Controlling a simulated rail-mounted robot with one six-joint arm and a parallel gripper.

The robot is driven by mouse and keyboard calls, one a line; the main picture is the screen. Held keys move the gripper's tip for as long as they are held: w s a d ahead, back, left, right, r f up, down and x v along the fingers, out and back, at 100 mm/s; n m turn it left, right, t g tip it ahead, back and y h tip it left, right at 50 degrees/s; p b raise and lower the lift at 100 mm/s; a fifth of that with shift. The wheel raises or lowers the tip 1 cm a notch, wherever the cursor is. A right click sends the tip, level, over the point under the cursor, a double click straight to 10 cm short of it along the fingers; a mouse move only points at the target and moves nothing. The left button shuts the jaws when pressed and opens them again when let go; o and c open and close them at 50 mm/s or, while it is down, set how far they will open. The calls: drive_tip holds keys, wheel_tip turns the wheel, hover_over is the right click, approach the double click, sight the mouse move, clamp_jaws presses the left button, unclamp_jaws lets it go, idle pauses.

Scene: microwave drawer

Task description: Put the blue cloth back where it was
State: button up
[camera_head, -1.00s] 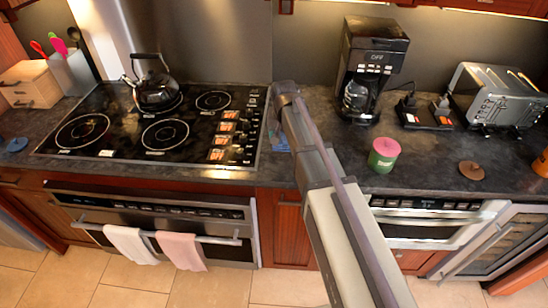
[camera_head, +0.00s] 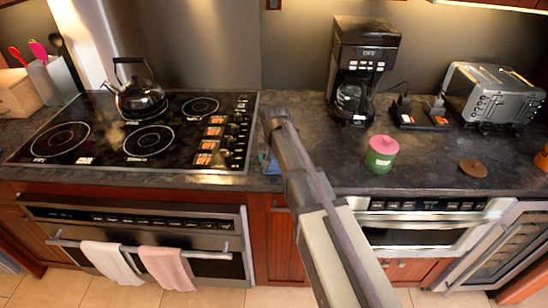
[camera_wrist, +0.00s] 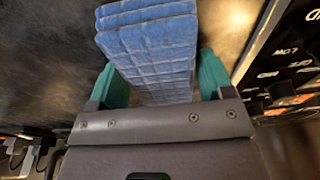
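The blue cloth (camera_wrist: 150,45) is a folded, quilted-looking bundle in the wrist view. It lies between the two teal fingers of my gripper (camera_wrist: 163,75), which appear to press on its two sides. In the head view a small part of the blue cloth (camera_head: 268,162) shows left of my arm, over the counter strip just right of the cooktop (camera_head: 100,164). My arm hides the rest of it, and my fingers cannot be made out there. Whether the cloth touches the counter is unclear.
The dark counter (camera_head: 430,178) is clear around the green jar with a pink lid (camera_head: 381,155) and a brown lid (camera_head: 473,168). A coffee maker (camera_head: 363,60) and toaster (camera_head: 492,94) stand behind. A kettle (camera_head: 140,96) is on the cooktop. Two towels (camera_head: 166,267) hang from the oven handle.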

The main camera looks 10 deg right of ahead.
sight(274, 159)
drive_tip(key=o, duration=0.3)
drive_tip(key=shift+o, duration=0.2)
wheel_tip(274, 159, up, 12)
drive_tip(key=s+r+p, duration=0.1)
drive_tip(key=s+p, duration=0.1)
drive_tip(key=p, duration=1)
drive_tip(key=s+f+n+g+b, duration=0.1)
drive_tip(key=s+f+n+b, duration=0.1)
drive_tip(key=s, duration=1.9)
drive_tip(key=shift+f+n+g, duration=0.4)
drive_tip(key=shift+f+n, duration=0.1)
